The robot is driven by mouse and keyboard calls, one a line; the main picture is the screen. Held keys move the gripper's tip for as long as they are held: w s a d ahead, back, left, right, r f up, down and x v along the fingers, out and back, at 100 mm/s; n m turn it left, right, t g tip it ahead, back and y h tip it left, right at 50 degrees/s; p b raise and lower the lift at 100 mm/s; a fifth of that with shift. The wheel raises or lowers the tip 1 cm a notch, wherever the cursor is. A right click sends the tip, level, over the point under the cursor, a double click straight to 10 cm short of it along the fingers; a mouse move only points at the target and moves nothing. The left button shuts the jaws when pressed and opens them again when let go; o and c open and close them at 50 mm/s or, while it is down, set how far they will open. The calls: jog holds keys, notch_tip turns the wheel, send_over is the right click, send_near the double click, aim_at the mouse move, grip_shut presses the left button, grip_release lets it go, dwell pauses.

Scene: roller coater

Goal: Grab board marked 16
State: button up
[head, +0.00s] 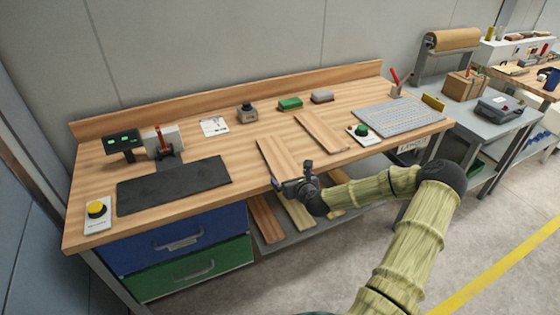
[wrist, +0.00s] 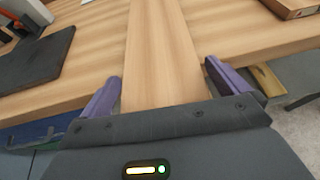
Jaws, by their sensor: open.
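A light wooden board (head: 275,155) lies on the workbench with its near end at the front edge. My gripper (head: 291,175) is at that near end. In the wrist view the board (wrist: 165,45) runs away from me between the two purple fingers of my open gripper (wrist: 162,70). Gaps show between the fingers and the board's sides. A second board (head: 321,132) lies to its right on the bench. More boards lie on the shelf below, including a reddish one (head: 267,217) and a pale one (head: 298,212). No number can be read on any board.
A black mat (head: 173,185) lies left of the board on the workbench (head: 240,140). A green button box (head: 362,131) and a grey perforated plate (head: 399,117) are to the right. Blue and green drawers (head: 190,268) stand below the bench on the left.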

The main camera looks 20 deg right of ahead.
dwell(0.4)
jog(key=c, duration=1.1)
notch_tip(320, 180, up, 10)
jog(key=shift+r+b, duration=0.1)
jog(key=shift+b, duration=0.2)
